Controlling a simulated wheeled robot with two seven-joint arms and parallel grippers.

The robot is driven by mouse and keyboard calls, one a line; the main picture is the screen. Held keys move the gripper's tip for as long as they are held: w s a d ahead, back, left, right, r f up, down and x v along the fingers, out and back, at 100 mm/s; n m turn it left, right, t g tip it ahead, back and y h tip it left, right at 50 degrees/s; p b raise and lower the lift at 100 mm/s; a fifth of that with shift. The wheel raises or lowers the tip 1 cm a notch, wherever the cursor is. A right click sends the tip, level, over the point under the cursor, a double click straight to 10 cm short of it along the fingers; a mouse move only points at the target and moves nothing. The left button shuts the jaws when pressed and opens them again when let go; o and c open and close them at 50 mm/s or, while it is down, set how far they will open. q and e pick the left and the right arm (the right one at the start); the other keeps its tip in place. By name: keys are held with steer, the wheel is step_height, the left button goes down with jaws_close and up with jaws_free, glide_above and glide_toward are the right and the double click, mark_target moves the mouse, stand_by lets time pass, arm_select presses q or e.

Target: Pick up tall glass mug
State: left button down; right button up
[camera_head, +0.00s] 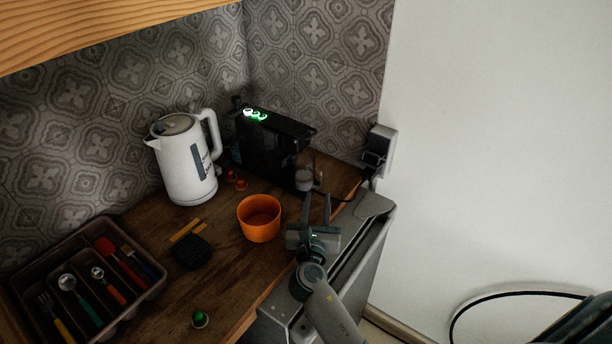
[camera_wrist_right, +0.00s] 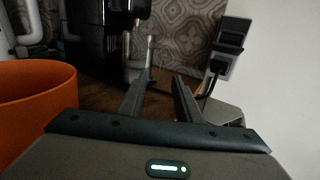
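What looks like the tall glass mug (camera_head: 304,180) stands in front of the black coffee machine, near the counter's right edge. It is grey and see-through, so its outline is hard to make out. In the right wrist view the mug (camera_wrist_right: 135,70) shows beyond the fingers, slightly left of centre, and partly behind the left finger. My right gripper (camera_head: 317,197) is open and empty, just short of the mug, with its fingers pointing towards the back. Its two fingers (camera_wrist_right: 161,77) stand apart in the wrist view. My left gripper is not in view.
An orange cup (camera_head: 259,220) stands close left of my right gripper. The coffee machine (camera_head: 262,145), a white kettle (camera_head: 183,165) and red capsules (camera_head: 241,184) are behind. A cutlery tray (camera_head: 140,300) is at left. A wall socket with plug (camera_head: 380,150) is at right.

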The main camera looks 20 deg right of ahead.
mark_target(321, 185)
steer(key=p+x, duration=0.1)
steer(key=x, duration=0.3)
steer(key=shift+w+d, duration=0.3)
steer(key=shift+r, duration=0.1)
jaws_close()
